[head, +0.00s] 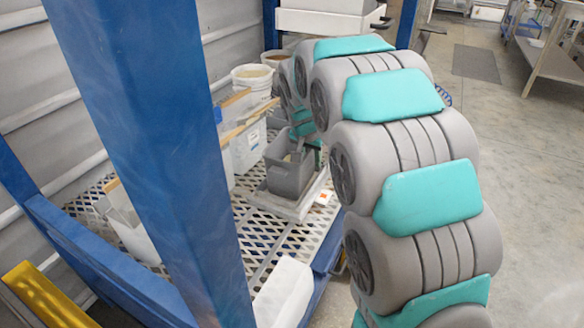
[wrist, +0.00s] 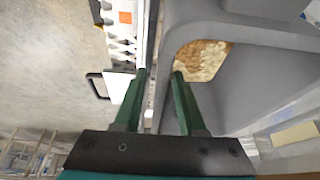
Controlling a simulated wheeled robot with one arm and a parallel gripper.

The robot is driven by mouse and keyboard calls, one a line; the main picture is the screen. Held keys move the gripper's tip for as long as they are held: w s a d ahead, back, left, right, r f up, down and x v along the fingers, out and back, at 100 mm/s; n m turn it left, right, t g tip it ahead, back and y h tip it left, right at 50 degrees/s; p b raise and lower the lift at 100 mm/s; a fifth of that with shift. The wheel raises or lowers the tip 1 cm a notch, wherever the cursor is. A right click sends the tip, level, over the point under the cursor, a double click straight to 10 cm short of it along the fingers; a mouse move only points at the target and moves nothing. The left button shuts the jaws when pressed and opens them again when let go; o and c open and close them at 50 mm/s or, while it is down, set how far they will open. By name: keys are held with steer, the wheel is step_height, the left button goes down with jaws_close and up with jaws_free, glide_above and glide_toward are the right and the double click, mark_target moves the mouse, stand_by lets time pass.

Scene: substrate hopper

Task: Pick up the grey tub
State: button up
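The grey tub (head: 287,178) stands on a pale flat plate (head: 290,207) on the mesh shelf in the head view. In the wrist view the tub (wrist: 255,75) fills the right side, with brown, grainy material at its bottom. My gripper (wrist: 160,75) is at the tub's rim. Its two green fingers are apart; one is on the outer side of the near wall, and the other appears to be over the tub's inside. A gap shows beside the wall, so no grip is visible. In the head view my arm partly hides the gripper and the tub's far side.
A blue post (head: 160,130) rises in front of the mesh shelf (head: 262,235). White buckets (head: 252,78) and pale containers (head: 245,145) stand behind and left of the tub. A white block (head: 284,292) is at the shelf's front. Open floor (head: 530,180) lies to the right.

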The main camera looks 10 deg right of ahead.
steer(key=shift+f, duration=0.15)
stand_by(0.3)
jaws_close()
stand_by(1.2)
